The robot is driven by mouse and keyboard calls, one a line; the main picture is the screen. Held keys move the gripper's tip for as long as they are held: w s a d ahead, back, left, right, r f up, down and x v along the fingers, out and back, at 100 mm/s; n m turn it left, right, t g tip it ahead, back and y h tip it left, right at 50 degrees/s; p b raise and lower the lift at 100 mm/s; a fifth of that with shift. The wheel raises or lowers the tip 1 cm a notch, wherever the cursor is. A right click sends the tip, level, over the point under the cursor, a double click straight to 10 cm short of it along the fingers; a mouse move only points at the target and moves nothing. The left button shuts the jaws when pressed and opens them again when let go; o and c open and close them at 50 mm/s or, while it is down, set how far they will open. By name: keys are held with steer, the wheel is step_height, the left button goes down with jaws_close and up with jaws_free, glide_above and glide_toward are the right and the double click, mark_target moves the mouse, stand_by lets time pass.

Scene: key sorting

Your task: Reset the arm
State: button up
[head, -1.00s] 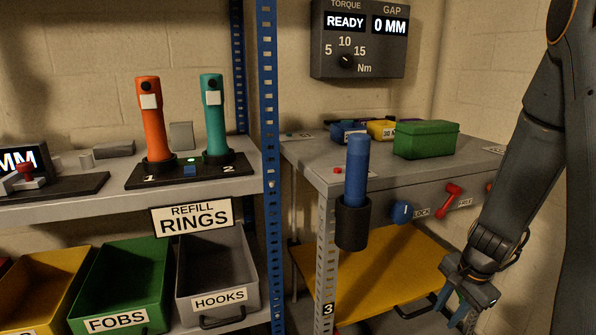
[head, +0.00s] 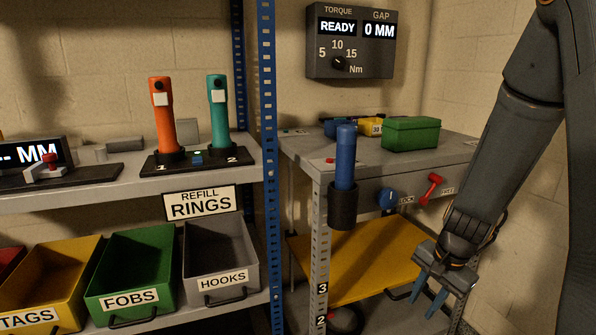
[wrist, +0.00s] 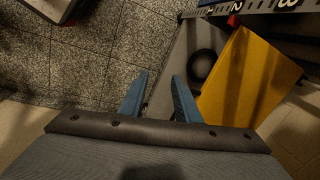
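My gripper (head: 430,296) hangs at the lower right of the head view, below the level of the grey workbench top and in front of the bench's right end. Its two blue fingers point down and stand apart. My forearm runs from the upper right down to the gripper.
The grey workbench (head: 295,150) carries a green box (head: 411,134). A blue tool (head: 345,160) stands in a black holder at its front. A yellow shelf (head: 350,268) lies below. Left, a shelf holds an orange handle (head: 161,115), a teal handle (head: 218,112) and bins beneath.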

steer(key=s+a+r+n+g, duration=0.1)
steer(key=s+a+r+n, duration=0.3)
steer(key=a+r, duration=0.3)
steer(key=s+a+r+n, duration=0.4)
steer(key=a, duration=0.4)
steer(key=s+a+r+n, duration=0.3)
steer(key=s, duration=0.3)
steer(key=s+a+r+n, duration=0.3)
steer(key=s+n, duration=0.1)
steer(key=s, duration=0.3)
steer(key=d+r+m+h+p, duration=0.1)
steer(key=d+r+m+p, duration=0.2)
steer(key=d+r+p, duration=0.7)
steer(key=shift+w+r+m+g+p, duration=0.35)
steer(key=shift+r+m+g+p, duration=0.1)
steer(key=shift+p, duration=4.5)
steer(key=shift+d, duration=0.1)
